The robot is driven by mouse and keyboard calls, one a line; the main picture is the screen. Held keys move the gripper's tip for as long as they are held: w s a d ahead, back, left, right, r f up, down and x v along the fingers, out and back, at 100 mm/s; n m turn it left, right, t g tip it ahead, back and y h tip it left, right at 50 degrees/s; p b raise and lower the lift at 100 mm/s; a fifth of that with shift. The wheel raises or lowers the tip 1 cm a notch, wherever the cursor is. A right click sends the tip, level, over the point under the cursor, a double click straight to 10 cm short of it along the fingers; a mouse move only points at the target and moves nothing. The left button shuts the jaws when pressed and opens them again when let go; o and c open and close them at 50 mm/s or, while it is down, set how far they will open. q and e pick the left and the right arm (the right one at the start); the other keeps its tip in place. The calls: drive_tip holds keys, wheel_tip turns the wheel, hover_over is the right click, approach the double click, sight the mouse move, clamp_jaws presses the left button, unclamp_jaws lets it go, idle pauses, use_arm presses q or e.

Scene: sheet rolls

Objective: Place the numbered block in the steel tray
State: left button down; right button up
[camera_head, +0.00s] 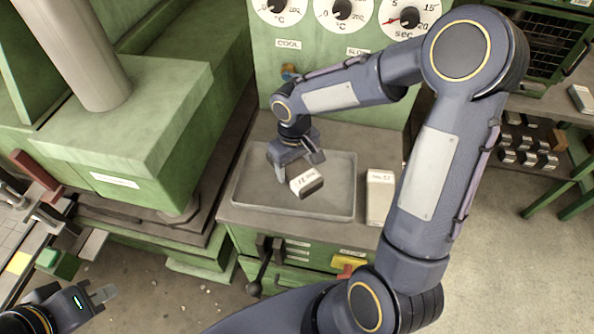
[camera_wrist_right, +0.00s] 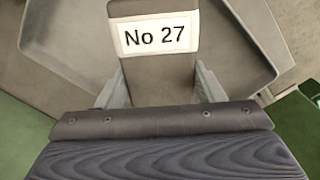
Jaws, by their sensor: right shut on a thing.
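The numbered block (camera_head: 307,183) has a white label, which reads "No 27" in the right wrist view (camera_wrist_right: 158,35). My right gripper (camera_head: 296,172) is shut on this block and holds it tilted over the steel tray (camera_head: 330,211). The tray is a shallow grey pan on top of the green cabinet, and its wall also shows in the right wrist view (camera_wrist_right: 60,60). I cannot tell whether the block touches the tray floor. My left gripper (camera_head: 105,294) is at the lower left, away from the tray, with its fingers small and partly in view.
A second pale labelled block (camera_head: 379,197) stands just right of the tray. Green machinery (camera_head: 150,130) fills the left, and a dial panel (camera_head: 335,60) rises behind. Several blocks (camera_head: 527,148) lie on a rack at the right. The tray's front half is bare.

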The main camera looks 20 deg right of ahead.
sight(297, 174)
drive_tip(key=shift+d+f, duration=0.2)
drive_tip(key=shift+f, duration=0.75)
drive_tip(key=shift+d+f, duration=0.15)
drive_tip(key=shift+f, duration=0.8)
drive_tip(key=shift+f, duration=0.15)
drive_tip(key=o, duration=1.2)
drive_tip(key=shift+o, duration=0.2)
